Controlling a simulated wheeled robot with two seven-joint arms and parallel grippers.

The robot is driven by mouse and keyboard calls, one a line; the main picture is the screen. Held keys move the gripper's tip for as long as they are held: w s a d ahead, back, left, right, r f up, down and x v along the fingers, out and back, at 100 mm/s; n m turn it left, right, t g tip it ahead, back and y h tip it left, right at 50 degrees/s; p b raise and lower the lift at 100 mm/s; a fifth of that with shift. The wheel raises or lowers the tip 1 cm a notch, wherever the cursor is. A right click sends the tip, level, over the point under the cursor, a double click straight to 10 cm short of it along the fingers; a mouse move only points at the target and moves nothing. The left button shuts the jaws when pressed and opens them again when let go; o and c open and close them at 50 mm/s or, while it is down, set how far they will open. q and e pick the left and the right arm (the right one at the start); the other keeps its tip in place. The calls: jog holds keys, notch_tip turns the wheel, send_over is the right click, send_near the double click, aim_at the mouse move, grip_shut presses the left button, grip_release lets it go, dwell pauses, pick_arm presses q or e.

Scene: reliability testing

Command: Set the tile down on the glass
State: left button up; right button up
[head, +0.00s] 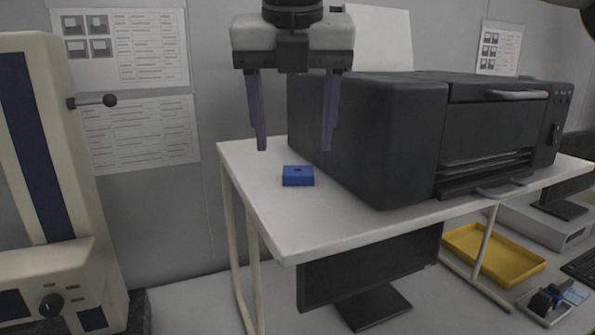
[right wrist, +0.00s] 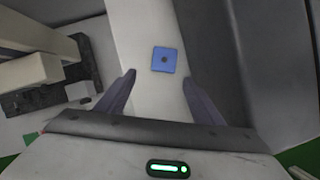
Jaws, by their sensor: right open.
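The tile (head: 298,177) is a small blue square block with a dark hole in its top. It lies on the white table (head: 262,215), left of the black machine. It also shows in the right wrist view (right wrist: 164,60), just beyond the fingertips and roughly centred between them. My right gripper (head: 295,146) is open and empty, pointing down above the tile. Its fingers show on both sides in the right wrist view (right wrist: 159,80). I cannot make out the glass in either view. My left gripper is not in view.
The large black machine (head: 370,135) fills most of the table, close beside my right gripper. A white panel (head: 380,40) stands behind it. A beige machine (head: 45,160) with a side knob stands at left. A yellow tray (head: 492,258) and a monitor (head: 370,268) sit lower down.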

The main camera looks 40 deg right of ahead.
aim_at(299, 174)
jog(key=x, duration=0.6)
jog(key=shift+s+d+f, duration=0.1)
jog(key=shift+d+f, duration=0.15)
jog(key=shift+d, duration=0.1)
jog(key=shift+c, duration=0.4)
jog(key=c, duration=1.1)
jog(key=shift+c, duration=0.2)
jog(key=shift+r, duration=0.15)
